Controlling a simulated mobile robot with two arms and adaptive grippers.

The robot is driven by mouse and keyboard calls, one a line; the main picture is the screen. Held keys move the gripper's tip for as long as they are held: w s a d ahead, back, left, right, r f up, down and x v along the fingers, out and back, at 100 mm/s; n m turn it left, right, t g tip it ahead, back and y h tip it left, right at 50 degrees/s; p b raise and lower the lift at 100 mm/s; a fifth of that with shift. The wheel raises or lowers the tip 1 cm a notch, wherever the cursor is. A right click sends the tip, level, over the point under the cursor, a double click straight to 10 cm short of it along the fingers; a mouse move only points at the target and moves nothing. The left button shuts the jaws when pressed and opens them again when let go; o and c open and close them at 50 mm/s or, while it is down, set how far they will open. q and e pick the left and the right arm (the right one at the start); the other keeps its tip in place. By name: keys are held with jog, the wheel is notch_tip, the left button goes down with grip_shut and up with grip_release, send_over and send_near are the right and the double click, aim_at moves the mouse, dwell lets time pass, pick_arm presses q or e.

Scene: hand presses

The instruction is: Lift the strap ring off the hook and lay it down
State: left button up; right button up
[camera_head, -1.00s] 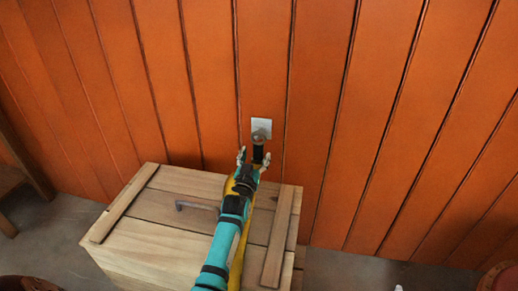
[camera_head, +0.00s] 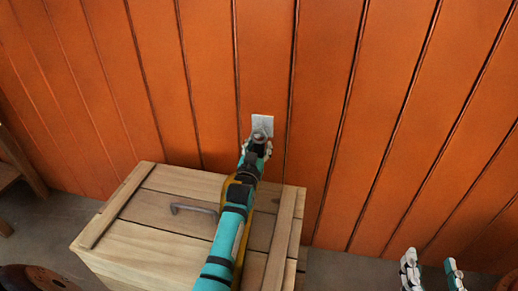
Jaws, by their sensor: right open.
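A pale square plate (camera_head: 262,123) is fixed to the orange wall, and a small grey-brown hook part shows at its lower edge. A dark piece, which looks like the strap ring (camera_head: 259,138), hangs there and is mostly hidden by my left gripper. My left gripper (camera_head: 257,149) is up at the plate, with a fingertip on either side of the dark piece. I cannot tell whether the fingers touch it. My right gripper (camera_head: 431,263) is at the bottom right, its two fingers apart and empty, away from the wall plate.
A wooden crate (camera_head: 165,235) with a metal handle (camera_head: 190,209) on its lid stands below the plate against the plank wall (camera_head: 340,100); my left arm passes over it. A brown round object (camera_head: 35,280) is at the bottom left. Grey floor (camera_head: 345,268) is clear right of the crate.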

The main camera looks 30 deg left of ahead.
pick_arm(q)
grip_shut()
